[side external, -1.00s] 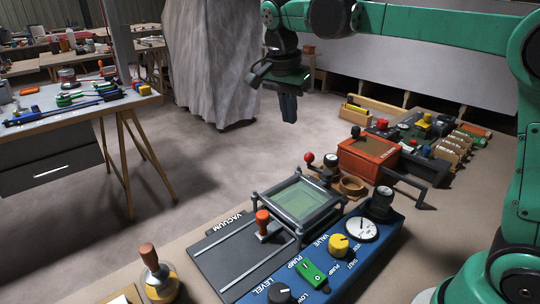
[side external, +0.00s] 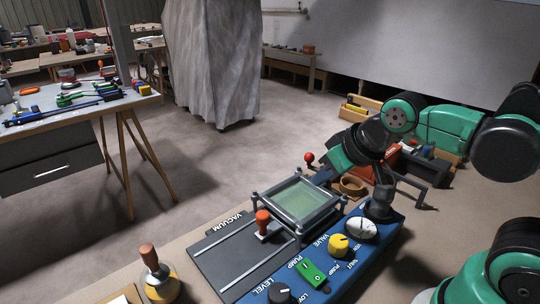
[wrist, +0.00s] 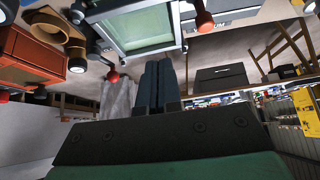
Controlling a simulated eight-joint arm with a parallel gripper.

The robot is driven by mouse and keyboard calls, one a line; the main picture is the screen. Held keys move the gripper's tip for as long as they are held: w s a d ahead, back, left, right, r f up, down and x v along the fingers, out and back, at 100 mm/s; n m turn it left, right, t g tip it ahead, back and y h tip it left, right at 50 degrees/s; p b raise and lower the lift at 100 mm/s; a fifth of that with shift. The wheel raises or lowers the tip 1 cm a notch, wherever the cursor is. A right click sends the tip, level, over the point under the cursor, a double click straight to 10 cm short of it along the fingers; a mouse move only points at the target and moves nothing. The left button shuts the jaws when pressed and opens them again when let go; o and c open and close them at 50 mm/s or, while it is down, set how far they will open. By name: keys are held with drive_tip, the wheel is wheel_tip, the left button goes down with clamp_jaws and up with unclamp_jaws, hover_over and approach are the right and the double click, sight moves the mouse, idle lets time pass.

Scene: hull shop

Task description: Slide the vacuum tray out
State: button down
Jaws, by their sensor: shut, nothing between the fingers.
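The vacuum tray (side external: 297,200) is a grey frame with a pale green panel, at the far end of two rails on a dark deck (side external: 215,256) lettered VACUUM. Its upright red-orange handle (side external: 263,218) stands on the near-left side. In the wrist view the tray (wrist: 138,28) is at the top, with a red knob (wrist: 205,22) to its right. My gripper (side external: 318,180) is at the tray's far side, apart from the handle; whether it touches the frame I cannot tell. Its two dark fingers (wrist: 161,68) are together and empty.
A blue control panel (side external: 350,262) with a yellow knob (side external: 338,244), green switch (side external: 312,273) and gauge (side external: 361,230) runs along the deck's right. A red ball lever (side external: 309,158) and wooden ring (side external: 353,186) stand behind. A wooden-handled tool (side external: 149,262) is at left.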

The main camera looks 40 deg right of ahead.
drive_tip(key=shift+s+f+n, duration=0.15)
drive_tip(key=shift+f+n, duration=0.1)
drive_tip(key=shift+n, duration=0.05)
drive_tip(key=c, duration=1.5)
unclamp_jaws()
